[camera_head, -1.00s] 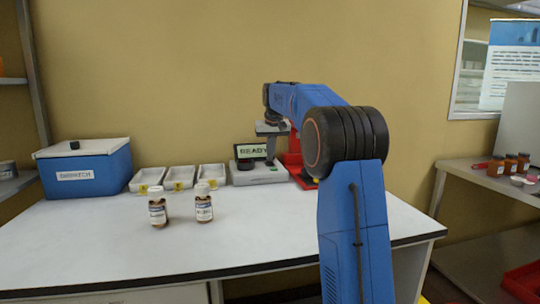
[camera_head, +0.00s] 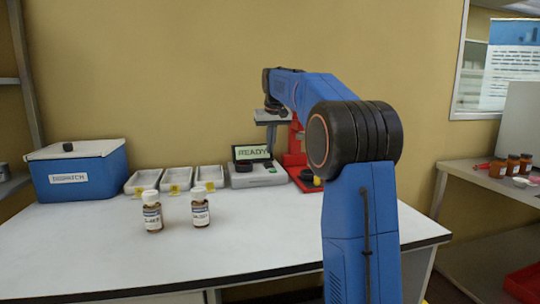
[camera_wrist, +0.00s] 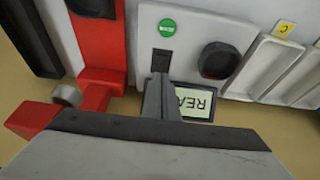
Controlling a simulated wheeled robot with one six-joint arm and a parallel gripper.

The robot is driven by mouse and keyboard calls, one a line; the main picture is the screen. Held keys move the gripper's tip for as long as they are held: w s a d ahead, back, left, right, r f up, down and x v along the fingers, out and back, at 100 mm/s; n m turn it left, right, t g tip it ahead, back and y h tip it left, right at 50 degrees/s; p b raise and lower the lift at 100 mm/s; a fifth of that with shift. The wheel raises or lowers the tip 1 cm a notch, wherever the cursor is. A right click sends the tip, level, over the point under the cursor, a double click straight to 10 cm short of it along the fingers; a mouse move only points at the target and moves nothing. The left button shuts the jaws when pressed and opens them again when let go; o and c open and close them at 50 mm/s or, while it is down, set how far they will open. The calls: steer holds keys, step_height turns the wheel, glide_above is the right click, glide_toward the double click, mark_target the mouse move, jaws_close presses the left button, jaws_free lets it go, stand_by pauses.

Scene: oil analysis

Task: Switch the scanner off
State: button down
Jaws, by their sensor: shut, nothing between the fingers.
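The scanner (camera_head: 243,181) is a pale grey unit at the back of the table, with a lit screen (camera_head: 251,152) reading READY. In the wrist view its top (camera_wrist: 207,27) shows a round green button (camera_wrist: 167,28), a black round holder (camera_wrist: 217,60) and a small dark rectangular patch (camera_wrist: 161,60). The screen (camera_wrist: 192,101) appears upside down there. My gripper (camera_wrist: 158,82) is shut and empty, its fingertips over the scanner close to the dark patch. I cannot tell whether they touch it. In the head view my gripper (camera_head: 271,138) points down beside the screen.
A red stand (camera_head: 297,160) is right beside the scanner. Three white trays (camera_head: 175,180) and a blue box (camera_head: 80,175) stand to the left. Two labelled bottles (camera_head: 152,212) (camera_head: 200,207) stand nearer the front. The table (camera_head: 300,230) is clear in front of the scanner.

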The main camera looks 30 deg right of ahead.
mark_target(269, 162)
steer(key=v, duration=0.9)
steer(key=shift+s, duration=0.15)
steer(key=shift+w+d+r, duration=0.1)
steer(key=shift+w, duration=0.25)
steer(key=shift+w+d+r, duration=0.15)
steer(key=shift+w, duration=0.2)
steer(key=shift+f, duration=0.15)
steer(key=x, duration=1.3)
steer(key=shift+s+f, duration=0.15)
steer(key=shift+f, duration=0.3)
steer(key=shift+f, duration=0.25)
